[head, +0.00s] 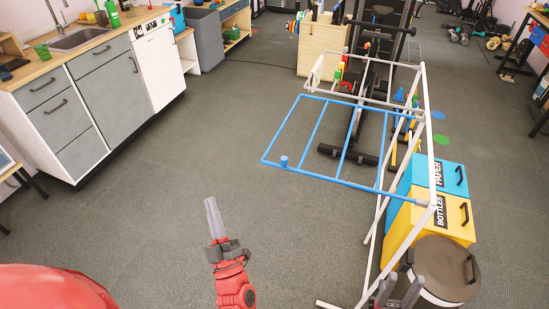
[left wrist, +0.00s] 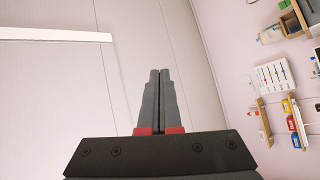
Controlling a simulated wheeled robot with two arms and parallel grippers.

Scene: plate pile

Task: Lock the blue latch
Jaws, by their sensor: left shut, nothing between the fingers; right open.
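A blue barred panel (head: 316,128) sticks out level from a white tubular frame (head: 430,150) right of centre in the head view. A small blue knob (head: 284,162) stands up on its near edge; I cannot tell whether this is the blue latch or how it is set. My left gripper (head: 211,203) is shut and empty, pointing up, nearer to me and left of the panel, apart from it. Its closed fingers also show in the left wrist view (left wrist: 160,72) against a pale wall. My right gripper (head: 400,284) is open at the bottom edge, below the frame.
A yellow bottles bin (head: 432,228), a blue paper bin (head: 421,173) and a round lidded bin (head: 440,265) stand at the right by the frame's legs. A kitchen counter (head: 85,52) lines the left. The grey floor between is clear. Gym equipment stands behind.

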